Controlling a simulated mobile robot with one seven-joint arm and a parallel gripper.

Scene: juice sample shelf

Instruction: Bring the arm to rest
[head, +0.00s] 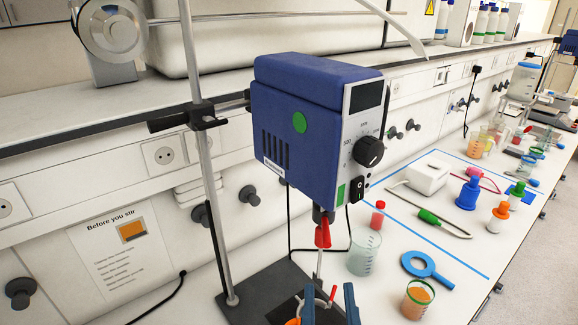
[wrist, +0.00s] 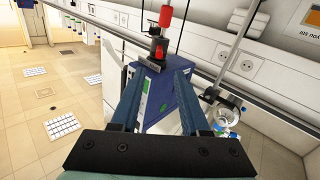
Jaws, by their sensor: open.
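My gripper (head: 330,297) is at the bottom edge of the head view, its two blue fingers upright above the black base plate of the stirrer stand. In the wrist view my gripper (wrist: 156,72) is open, with its fingers apart. The blue overhead stirrer (head: 295,125) hangs on its stand above my gripper, with a red coupling (head: 323,234) and a thin shaft below it. The stirrer (wrist: 160,100) shows between and behind the fingers in the wrist view. I see nothing clearly held; small red and orange parts near the fingers are partly hidden.
The stand's metal rod (head: 205,160) rises left of the stirrer.

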